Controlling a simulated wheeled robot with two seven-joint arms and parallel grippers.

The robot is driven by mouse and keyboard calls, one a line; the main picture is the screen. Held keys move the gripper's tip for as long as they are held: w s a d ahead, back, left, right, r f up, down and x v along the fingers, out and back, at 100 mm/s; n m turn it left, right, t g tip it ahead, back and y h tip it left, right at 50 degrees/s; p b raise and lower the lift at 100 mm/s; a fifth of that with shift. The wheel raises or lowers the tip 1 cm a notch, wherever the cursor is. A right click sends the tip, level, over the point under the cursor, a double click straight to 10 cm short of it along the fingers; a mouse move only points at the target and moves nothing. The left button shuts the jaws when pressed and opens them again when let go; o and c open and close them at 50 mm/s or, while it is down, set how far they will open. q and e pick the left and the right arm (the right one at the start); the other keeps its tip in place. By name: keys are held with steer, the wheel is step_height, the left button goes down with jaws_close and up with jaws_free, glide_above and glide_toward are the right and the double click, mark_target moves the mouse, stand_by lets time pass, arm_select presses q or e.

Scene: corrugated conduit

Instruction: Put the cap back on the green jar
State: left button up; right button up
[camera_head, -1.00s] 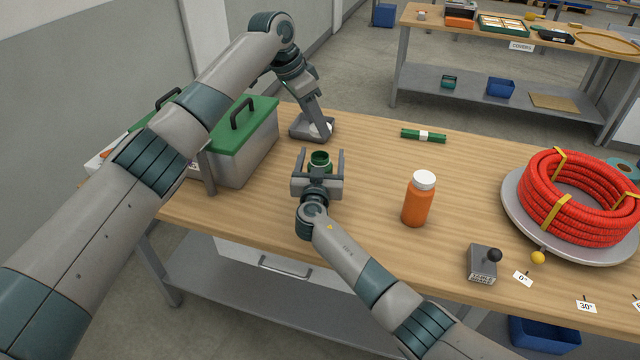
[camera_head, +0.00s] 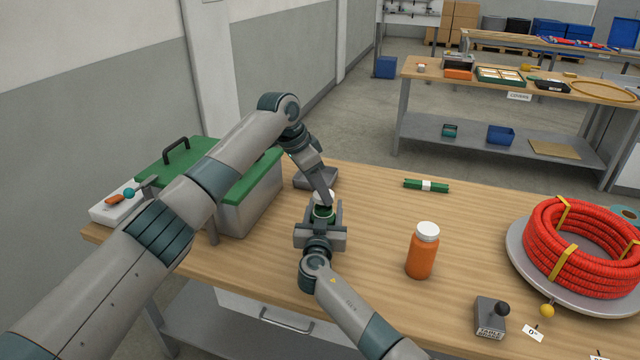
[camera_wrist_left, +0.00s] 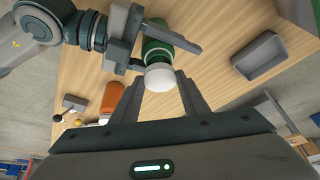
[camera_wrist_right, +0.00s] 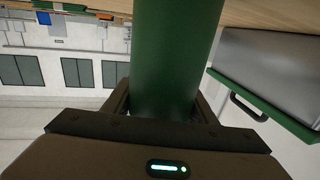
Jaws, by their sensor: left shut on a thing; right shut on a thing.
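My right gripper (camera_head: 321,232) is shut on the green jar (camera_head: 323,214) and holds it upright near the left-middle of the bench. The jar fills the middle of the right wrist view (camera_wrist_right: 172,60). My left gripper (camera_head: 325,197) is shut on the white cap (camera_head: 322,195), which is over the jar's mouth. In the left wrist view the cap (camera_wrist_left: 159,76) sits between the left fingertips, lined up with the jar (camera_wrist_left: 158,48). Cap and jar look very close or touching; I cannot tell whether the cap is seated. The jar's mouth is hidden.
A green-lidded grey box (camera_head: 243,212) stands left. An orange bottle with a white cap (camera_head: 422,254) stands right, before a red conduit coil (camera_head: 575,240). A green rolled item (camera_head: 426,186) lies behind.

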mark_target(316, 193)
arm_select(q)
steer(key=shift+f, duration=0.2)
steer(key=shift+f, duration=0.2)
stand_by(0.4)
steer(key=shift+f, duration=0.7)
steer(key=shift+f, duration=0.6)
stand_by(0.5)
arm_select(e)
jaws_close()
arm_select(q)
steer(key=shift+w+m+g, duration=0.2)
steer(key=shift+m+g, duration=0.3)
steer(key=shift+m, duration=0.7)
steer(key=shift+w+a+r+m+g, duration=0.1)
steer(key=shift+w+m+g, duration=0.15)
steer(key=shift+m, duration=0.35)
steer(key=shift+w+a+r+m+g, duration=0.1)
steer(key=shift+w+m+g, duration=0.1)
steer(key=shift+m, duration=0.4)
steer(key=shift+s+f+m+g, duration=0.1)
steer(key=shift+s+m+g, duration=0.15)
steer(key=shift+m, duration=0.55)
arm_select(e)
steer(key=shift+f, duration=0.1)
